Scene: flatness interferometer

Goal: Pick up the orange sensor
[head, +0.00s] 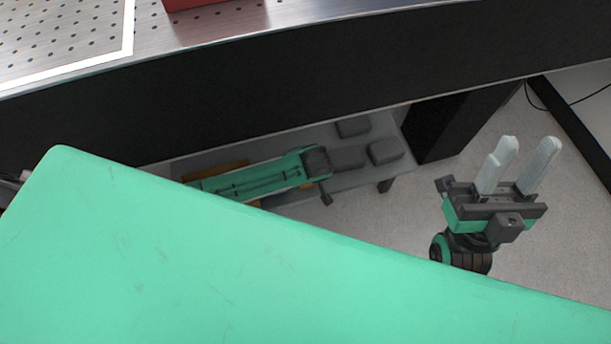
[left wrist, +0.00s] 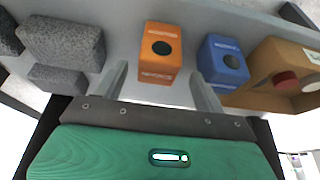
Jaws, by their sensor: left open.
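In the left wrist view an orange box-shaped sensor (left wrist: 158,52) with a round dark spot on its face stands on a grey surface. My left gripper (left wrist: 158,72) is open, with one finger on each side of the sensor's lower part in the picture. Gaps show between the fingers and the sensor, so it is not gripped. In the head view I cannot make out the sensor or the left fingers. My right gripper (head: 527,146) is open and empty, above the pale floor at the right.
A blue sensor-like box (left wrist: 222,62) is close beside the right finger. A tan box (left wrist: 277,75) holding red and white pieces stands farther right. Grey foam blocks (left wrist: 62,43) are on the left. The bench (head: 300,75) overhangs the low grey shelf (head: 370,177).

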